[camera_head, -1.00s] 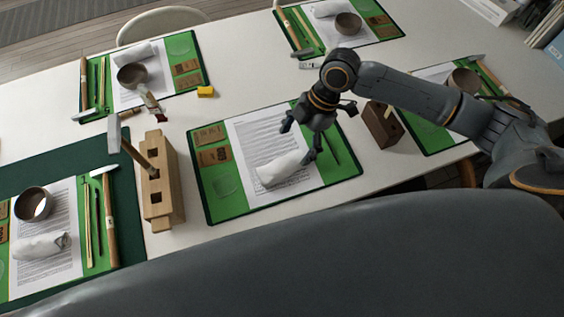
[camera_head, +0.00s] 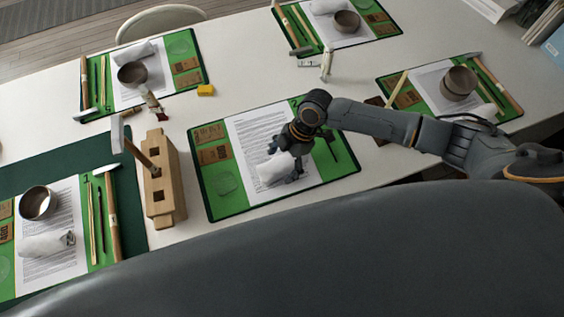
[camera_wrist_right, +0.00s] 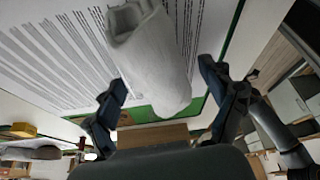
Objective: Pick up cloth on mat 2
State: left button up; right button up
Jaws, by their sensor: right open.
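The rolled white cloth (camera_head: 268,173) lies on the printed sheet (camera_head: 248,128) on the middle green mat (camera_head: 233,200) near the table's front edge. In the right wrist view, the cloth (camera_wrist_right: 150,55) extends between the two spread fingers of the right gripper (camera_wrist_right: 165,84). Whether the fingers touch it, I cannot tell. My left gripper is out of view.
A wooden block with a hammer (camera_head: 160,180) stands left of the mat. Other mats hold bowls, such as the left bowl (camera_head: 37,203) and right bowl (camera_head: 459,82). A yellow block (camera_head: 205,90) lies behind. My right arm covers most of a brown block.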

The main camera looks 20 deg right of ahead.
jog(key=c, duration=1.2)
jog(key=shift+r, duration=0.1)
